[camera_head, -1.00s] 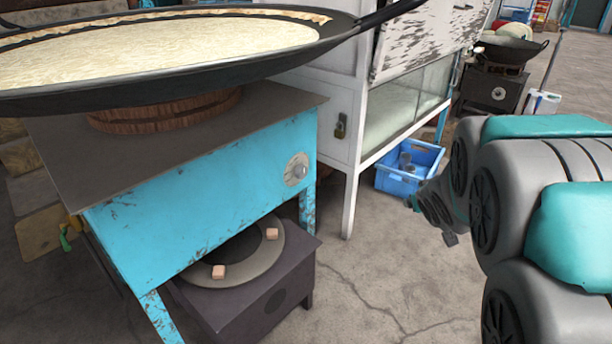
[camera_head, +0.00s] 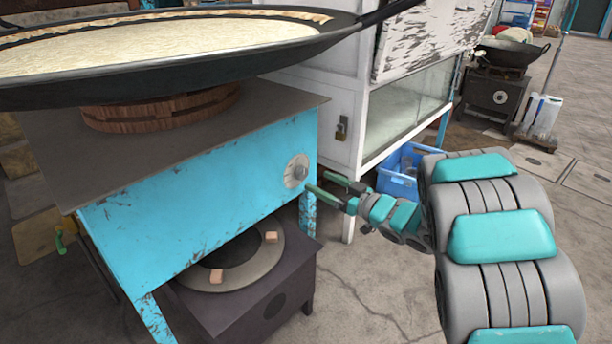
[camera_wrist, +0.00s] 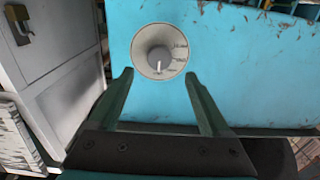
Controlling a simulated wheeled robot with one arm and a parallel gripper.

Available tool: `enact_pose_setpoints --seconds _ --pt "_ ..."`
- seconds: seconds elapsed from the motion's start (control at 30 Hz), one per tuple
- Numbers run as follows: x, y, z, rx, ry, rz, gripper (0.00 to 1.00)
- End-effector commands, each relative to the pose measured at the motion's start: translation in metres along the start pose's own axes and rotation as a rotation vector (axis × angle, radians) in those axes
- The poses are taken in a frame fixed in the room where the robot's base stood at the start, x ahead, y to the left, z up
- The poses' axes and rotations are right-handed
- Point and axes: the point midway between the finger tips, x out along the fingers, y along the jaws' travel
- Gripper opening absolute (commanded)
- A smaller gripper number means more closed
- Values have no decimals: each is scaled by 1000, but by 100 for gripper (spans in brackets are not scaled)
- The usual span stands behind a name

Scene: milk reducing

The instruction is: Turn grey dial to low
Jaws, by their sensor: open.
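The grey dial (camera_head: 298,172) is on the right end of the blue stove's front panel (camera_head: 200,205). In the wrist view the dial (camera_wrist: 158,58) is a round knob on a pale plate with markings, and its light pointer line points down. The marking words are too small to read. My gripper (camera_head: 314,181) is open in front of the dial. In the wrist view its two green fingers (camera_wrist: 158,75) stand apart, with the dial between and beyond their tips. I cannot tell whether a finger touches it.
A large black pan (camera_head: 180,75) of milk sits on a wooden ring (camera_head: 160,110) on top of the stove. A white cabinet (camera_head: 341,105) stands behind, right of the stove. A blue crate (camera_head: 393,184) sits on the floor beyond my arm. A dark burner box (camera_head: 285,290) is below.

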Motion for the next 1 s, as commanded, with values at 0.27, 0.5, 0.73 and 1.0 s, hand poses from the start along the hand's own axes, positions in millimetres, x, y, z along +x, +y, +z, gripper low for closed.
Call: enact_pose_setpoints --seconds 0.27,0.5,0.73,1.0 --pt "44 -1 0 0 -1 0 82" --pt "62 0 0 -1 -1 2 82" --pt "64 1 0 0 -3 4 82" --pt "64 1 0 0 -3 4 57"
